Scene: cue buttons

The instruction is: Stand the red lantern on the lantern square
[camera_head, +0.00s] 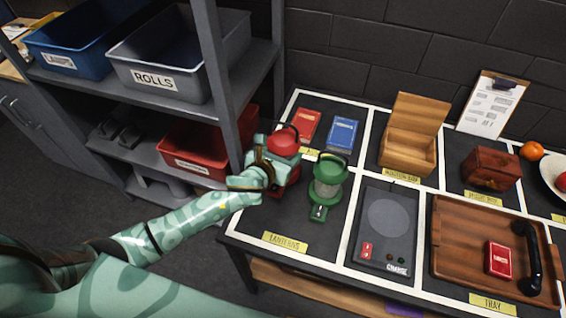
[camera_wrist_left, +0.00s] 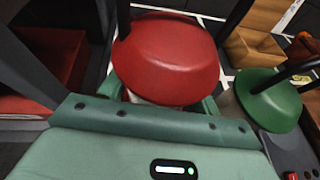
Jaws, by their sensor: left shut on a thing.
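The red lantern (camera_head: 284,141) is upright at the left edge of the lantern square (camera_head: 325,238), which bears a yellow label. My left gripper (camera_head: 276,165) is shut on the lantern's body and hides much of it. The wrist view shows the lantern's red domed top (camera_wrist_left: 165,58) just beyond my gripper (camera_wrist_left: 160,100). I cannot tell whether its base touches the table. A green lantern (camera_head: 329,170) stands upright on the square, close to the right of the red one. My right gripper is not in view.
A grey shelf post (camera_head: 215,70) rises close to the left of my gripper. A red bin (camera_head: 190,150) sits on the shelf behind my forearm. Red and blue card boxes (camera_head: 342,133) lie behind the lanterns. The front of the lantern square is bare.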

